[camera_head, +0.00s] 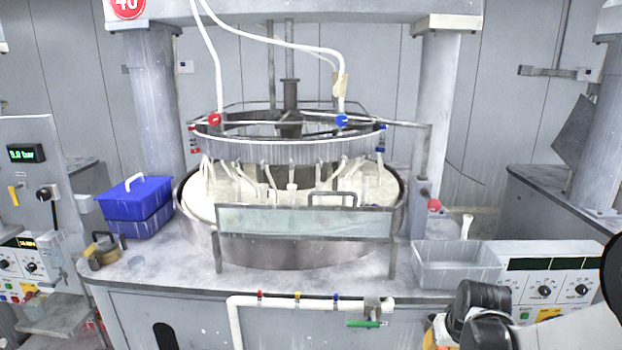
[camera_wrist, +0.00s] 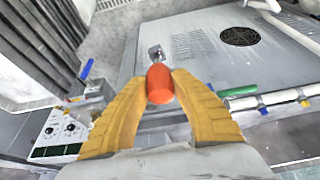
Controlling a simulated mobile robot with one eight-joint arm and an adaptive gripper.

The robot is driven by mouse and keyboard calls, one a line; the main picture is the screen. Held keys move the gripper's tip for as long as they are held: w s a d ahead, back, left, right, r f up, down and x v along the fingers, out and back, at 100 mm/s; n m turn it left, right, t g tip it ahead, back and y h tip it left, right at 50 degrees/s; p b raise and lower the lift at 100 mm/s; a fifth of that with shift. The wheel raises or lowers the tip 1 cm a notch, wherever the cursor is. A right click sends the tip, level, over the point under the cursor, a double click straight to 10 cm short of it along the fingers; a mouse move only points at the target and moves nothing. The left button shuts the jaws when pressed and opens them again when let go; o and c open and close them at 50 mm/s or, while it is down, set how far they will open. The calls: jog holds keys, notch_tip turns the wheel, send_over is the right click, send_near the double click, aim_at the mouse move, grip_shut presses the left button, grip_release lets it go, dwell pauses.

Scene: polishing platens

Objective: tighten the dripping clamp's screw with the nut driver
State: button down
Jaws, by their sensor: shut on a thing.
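My gripper (camera_wrist: 160,88) is shut on the nut driver (camera_wrist: 159,84), held by its orange handle between the two yellow fingers. Its metal tip points away from the wrist, clear of any clamp. In the head view, a yellow part of my gripper (camera_head: 430,338) shows low, right of the pipe; the driver cannot be made out there. The white pipe (camera_head: 280,301) along the bench front carries a red clamp (camera_head: 260,295), a yellow clamp (camera_head: 297,297) and a blue clamp (camera_head: 336,299). I cannot tell which one drips. The pipe also shows in the wrist view (camera_wrist: 282,97).
A green-handled valve (camera_head: 364,323) hangs below the pipe's right end. The round polishing machine (camera_head: 290,250) stands on the bench above. A blue box (camera_head: 134,208) is at left and a grey bin (camera_head: 455,268) at right. The space before the pipe looks clear.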

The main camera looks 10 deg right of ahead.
jog(key=w+a+f+n+b, duration=0.1)
jog(key=a+f, duration=0.2)
jog(key=a, duration=0.6)
jog(key=w+a+f+n+y+b, duration=0.1)
jog(key=a+f+n, duration=0.1)
jog(key=a, duration=0.8)
jog(key=shift+x, duration=0.85)
jog(key=shift+w+a+r, duration=0.1)
jog(key=shift+a, duration=0.1)
